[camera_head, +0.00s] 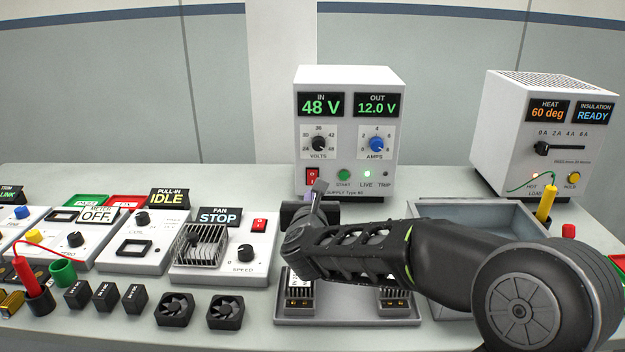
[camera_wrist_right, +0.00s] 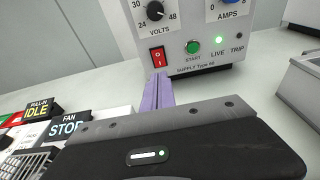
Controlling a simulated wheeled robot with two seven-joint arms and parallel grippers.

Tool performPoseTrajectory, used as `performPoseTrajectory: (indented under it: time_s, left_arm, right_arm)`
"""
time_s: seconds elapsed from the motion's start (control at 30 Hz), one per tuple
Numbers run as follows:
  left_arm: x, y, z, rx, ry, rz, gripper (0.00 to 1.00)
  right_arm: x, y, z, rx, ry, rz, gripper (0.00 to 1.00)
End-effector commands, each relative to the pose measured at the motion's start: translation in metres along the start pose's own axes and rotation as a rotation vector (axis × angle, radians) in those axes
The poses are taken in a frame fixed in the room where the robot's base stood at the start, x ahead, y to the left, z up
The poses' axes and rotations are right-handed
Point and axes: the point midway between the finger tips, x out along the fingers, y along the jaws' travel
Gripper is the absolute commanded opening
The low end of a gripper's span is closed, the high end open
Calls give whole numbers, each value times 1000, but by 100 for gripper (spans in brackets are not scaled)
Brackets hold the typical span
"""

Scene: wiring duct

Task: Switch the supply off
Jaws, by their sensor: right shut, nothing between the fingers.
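The white supply box (camera_head: 345,125) stands at the back middle of the bench. Its screens read IN 48 V and OUT 12.0 V, and its green LIVE lamp (camera_head: 367,174) is lit, as it also is in the wrist view (camera_wrist_right: 219,41). The red rocker switch (camera_head: 312,176) is at the lower left of its face. In the wrist view the switch (camera_wrist_right: 157,57) shows just beyond my fingertips. My right gripper (camera_head: 319,187) is shut and empty, its tips just below the switch; whether they touch it I cannot tell. My left gripper is not in view.
A fan unit (camera_head: 224,251) and other modules stand to the left, with small fans and black blocks in front. A heater box (camera_head: 545,130) stands at the right, behind a grey tray (camera_head: 425,208). My right arm covers part of the front plate (camera_head: 345,314).

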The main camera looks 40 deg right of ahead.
Motion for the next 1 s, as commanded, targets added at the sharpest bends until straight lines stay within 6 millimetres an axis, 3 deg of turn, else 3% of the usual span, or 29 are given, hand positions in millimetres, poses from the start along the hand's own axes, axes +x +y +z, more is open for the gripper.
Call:
performPoseTrajectory:
  time_s: [0.2,0.43,0.6,1.0]
  left_arm:
    - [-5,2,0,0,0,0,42]
    - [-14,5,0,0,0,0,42]
    - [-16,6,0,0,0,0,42]
    - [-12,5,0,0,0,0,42]
  right_arm:
    - [46,0,0,0,3,-1,0]
    - [81,0,9,-1,1,0,0]
    - [92,0,12,-1,0,0,0]
    - [95,0,12,-1,-1,0,0]
